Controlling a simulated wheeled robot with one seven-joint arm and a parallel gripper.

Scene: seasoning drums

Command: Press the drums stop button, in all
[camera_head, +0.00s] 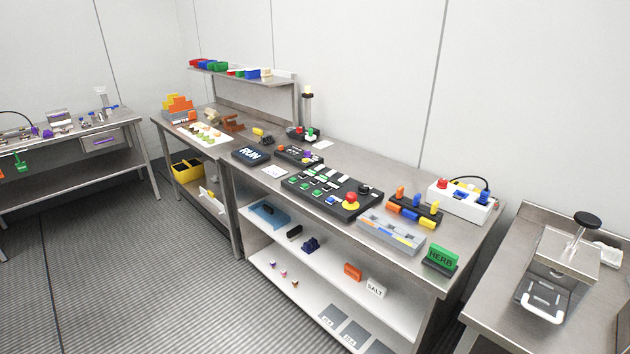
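A black control panel (320,192) lies on the steel bench with rows of green, white and blue buttons. A red mushroom button (351,198) on a yellow base sits near its right end, with a black knob (364,189) beside it. A white box (464,200) at the bench's back right has a red button (441,184) on top and a cable. A smaller dark box (303,134) farther back also carries red and green parts. Labels on the buttons are too small to read, so I cannot tell which is the drums stop. My gripper is not in view.
A RUN sign (251,154), a grey tray (391,234), a rack of coloured pegs (414,209) and a green HERB block (440,258) stand around the panel. A steel side table (490,310) is at right. The floor (150,270) in front of the bench is clear.

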